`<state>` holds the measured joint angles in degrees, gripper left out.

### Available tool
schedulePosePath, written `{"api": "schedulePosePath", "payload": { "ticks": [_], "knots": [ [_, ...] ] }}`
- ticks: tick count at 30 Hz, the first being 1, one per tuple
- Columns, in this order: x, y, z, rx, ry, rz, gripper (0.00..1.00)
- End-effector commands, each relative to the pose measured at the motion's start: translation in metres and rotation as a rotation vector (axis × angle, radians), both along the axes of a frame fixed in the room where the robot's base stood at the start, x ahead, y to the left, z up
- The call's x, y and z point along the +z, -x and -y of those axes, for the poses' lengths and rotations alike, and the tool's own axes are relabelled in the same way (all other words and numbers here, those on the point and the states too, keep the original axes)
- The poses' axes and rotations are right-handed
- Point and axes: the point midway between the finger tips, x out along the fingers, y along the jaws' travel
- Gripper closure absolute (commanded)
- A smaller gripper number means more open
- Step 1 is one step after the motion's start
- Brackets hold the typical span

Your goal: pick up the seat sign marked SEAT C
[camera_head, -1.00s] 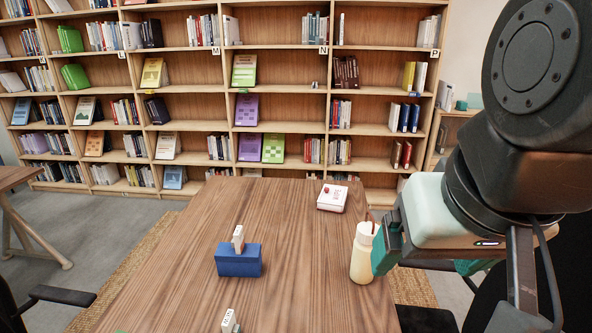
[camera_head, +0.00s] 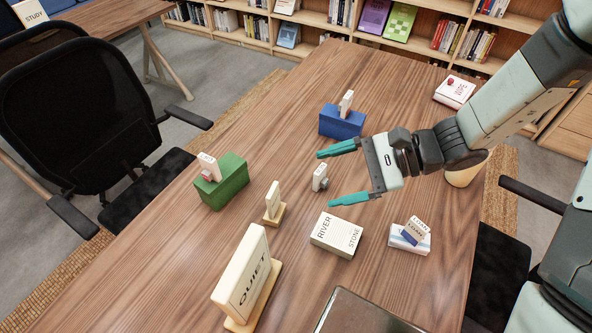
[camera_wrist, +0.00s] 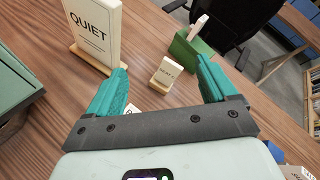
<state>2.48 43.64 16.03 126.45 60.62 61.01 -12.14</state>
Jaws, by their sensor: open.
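A small cream sign on a wooden foot (camera_head: 273,201) stands upright on the table in the head view. It shows in the wrist view (camera_wrist: 165,73) between my fingertips, with print too small to read surely, so I cannot confirm SEAT C. My gripper (camera_head: 326,178) is open and empty, its fingers pointing toward that sign but apart from it. Its teal fingers also show in the wrist view (camera_wrist: 160,68). A small white block with a grey part (camera_head: 319,178) appears between the fingers in the head view.
A large QUIET sign (camera_head: 246,279) stands in front of the small sign. A green box (camera_head: 223,183) and a blue box (camera_head: 335,125) each carry a small upright block. The RIVER STONE box (camera_head: 336,234) and LOAN piece (camera_head: 411,236) lie nearer right. Bare wood surrounds the small sign.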

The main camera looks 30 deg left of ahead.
Motion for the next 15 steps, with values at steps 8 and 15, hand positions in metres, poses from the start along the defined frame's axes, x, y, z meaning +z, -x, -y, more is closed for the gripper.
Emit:
{"api": "schedulePosePath", "payload": {
  "ticks": [8, 15],
  "knots": [
    [-0.078, 0.006, -0.053, -0.264, -0.161, -0.391, 0.15],
    [-0.119, 0.013, -0.075, -0.425, -0.211, -0.578, 0.15]
  ]
}}
